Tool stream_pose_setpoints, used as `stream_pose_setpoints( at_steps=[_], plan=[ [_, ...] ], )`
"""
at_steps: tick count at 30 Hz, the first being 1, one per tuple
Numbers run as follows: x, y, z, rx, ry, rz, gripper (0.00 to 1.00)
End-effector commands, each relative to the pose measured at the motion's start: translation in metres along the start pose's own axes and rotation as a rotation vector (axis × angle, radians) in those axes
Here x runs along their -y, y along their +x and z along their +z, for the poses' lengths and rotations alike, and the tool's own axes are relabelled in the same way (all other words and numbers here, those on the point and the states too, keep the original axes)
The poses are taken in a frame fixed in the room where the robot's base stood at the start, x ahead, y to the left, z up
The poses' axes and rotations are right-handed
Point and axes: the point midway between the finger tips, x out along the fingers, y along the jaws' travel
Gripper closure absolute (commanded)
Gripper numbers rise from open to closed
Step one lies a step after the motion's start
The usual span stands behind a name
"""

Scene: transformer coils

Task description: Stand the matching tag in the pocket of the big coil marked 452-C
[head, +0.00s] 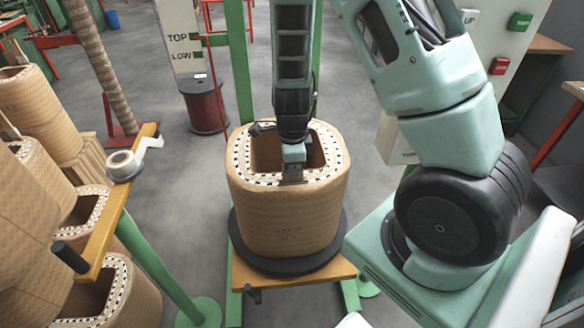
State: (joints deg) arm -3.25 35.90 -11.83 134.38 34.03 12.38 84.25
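A big coil (285,215) wrapped in tan paper stands upright on a black round base in the middle of the head view. Its top is open, with a dotted rim around a hollow core. Small dark marking shows on its front, too small to read as 452-C. My gripper (291,178) points down at the near part of the rim, in front of the core opening. Its fingertips are small and dark against the rim, so I cannot tell whether they are open or hold a tag. No tag or pocket can be made out clearly.
More tan coils (38,105) crowd the left side. A wooden bar (104,225) on a green stand carries a tape roll (122,164). A dark red drum (204,105) stands behind. A panel with green and red buttons (499,66) is at right.

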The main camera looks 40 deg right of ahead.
Motion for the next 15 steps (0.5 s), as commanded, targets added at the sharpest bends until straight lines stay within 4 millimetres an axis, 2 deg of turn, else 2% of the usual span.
stream_pose_setpoints(
  at_steps=[4,14,15],
  plan=[
    [0.0,0.0081,0.0002,0.0,0.0,0.0,1.0],
    [0.0,0.0088,0.0003,0.0,0.0,0.0,1.0],
    [0.0,0.0088,0.0003,0.001,0.0,0.0,0.92]
  ],
)
